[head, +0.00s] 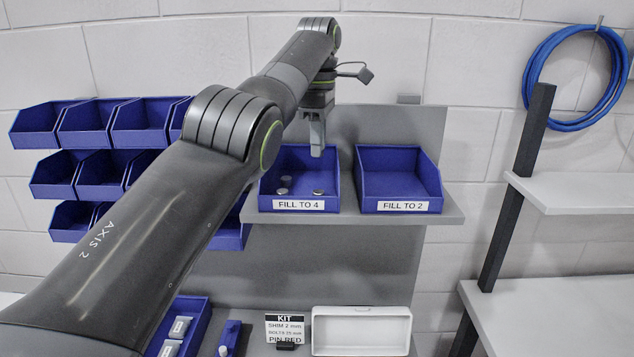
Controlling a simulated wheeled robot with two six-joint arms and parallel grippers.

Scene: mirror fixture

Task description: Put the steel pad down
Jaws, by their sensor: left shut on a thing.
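My left gripper (317,150) reaches over the blue bin labelled "FILL TO 4" (290,206) on the grey shelf. It points down and is shut on the steel pad, which is too small and too covered by the fingers to make out. The fingertips are above the bin, near its rim height. Three small round steel pieces lie on the bin floor: two at the left (284,180) and one (318,192) nearer the front middle. My right gripper is not in view.
A blue bin labelled "FILL TO 2" (402,206) stands to the right and looks empty. Below are a white tray (361,311) and a kit card (285,327). Blue wall bins (85,125) are at left. A dark post (515,190) with white shelves stands at right.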

